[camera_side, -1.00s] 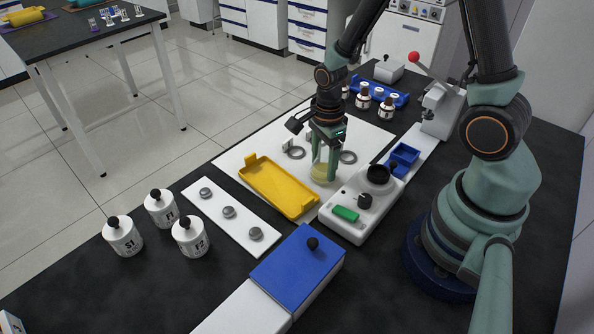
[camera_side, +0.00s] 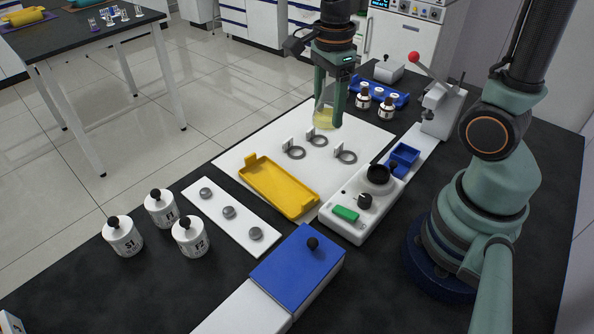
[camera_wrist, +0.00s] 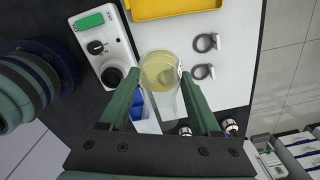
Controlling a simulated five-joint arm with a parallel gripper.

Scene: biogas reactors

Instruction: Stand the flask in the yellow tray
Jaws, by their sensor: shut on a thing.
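The flask (camera_side: 324,117) is clear glass with pale yellow liquid. My gripper (camera_side: 329,108) is shut on it and holds it in the air above the back part of the white board, roughly upright. In the wrist view the flask (camera_wrist: 161,72) sits between the fingertips of my gripper (camera_wrist: 162,90). The yellow tray (camera_side: 278,187) lies empty on the front part of the white board, in front of the flask and to its left in the side view. Its edge (camera_wrist: 178,9) also shows at the top of the wrist view.
Grey ring holders (camera_side: 293,152) stand on the white board behind the tray. A white device with a black knob (camera_side: 364,201) is right of the tray. Brown bottles (camera_side: 386,108) and a blue rack are at the back. White bottles (camera_side: 190,236) stand front left.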

